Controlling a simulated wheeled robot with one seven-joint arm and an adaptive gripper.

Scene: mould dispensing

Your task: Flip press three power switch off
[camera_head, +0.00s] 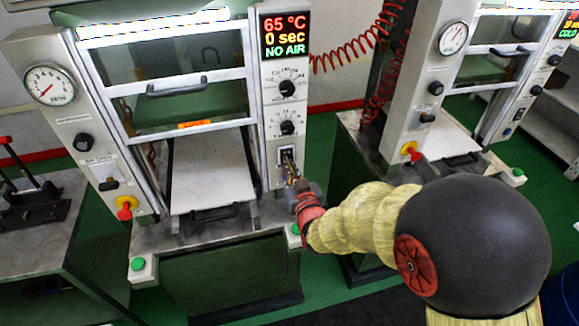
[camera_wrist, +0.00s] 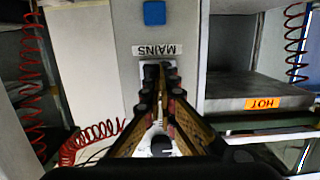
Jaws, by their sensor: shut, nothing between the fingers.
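The near press has a right control column with a lit display (camera_head: 286,36) reading 65 °C, 0 sec, NO AIR. A power switch (camera_head: 286,154) sits low on this column, below two dials. My gripper (camera_head: 289,170) is shut and empty, its tips at the switch's lower part. In the wrist view, which is upside down, the gripper (camera_wrist: 159,72) points at the switch plate beside the MAINS label (camera_wrist: 157,50). The fingers hide most of the switch, so its position and any contact cannot be told. No press number is readable.
A second press column with a gauge (camera_head: 453,38) stands to the right, beyond a coiled red hose (camera_head: 384,62). The near press has an open platen tray (camera_head: 212,165) left of the column and a green button (camera_head: 137,264). An orange HOT label (camera_wrist: 263,103) marks the press.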

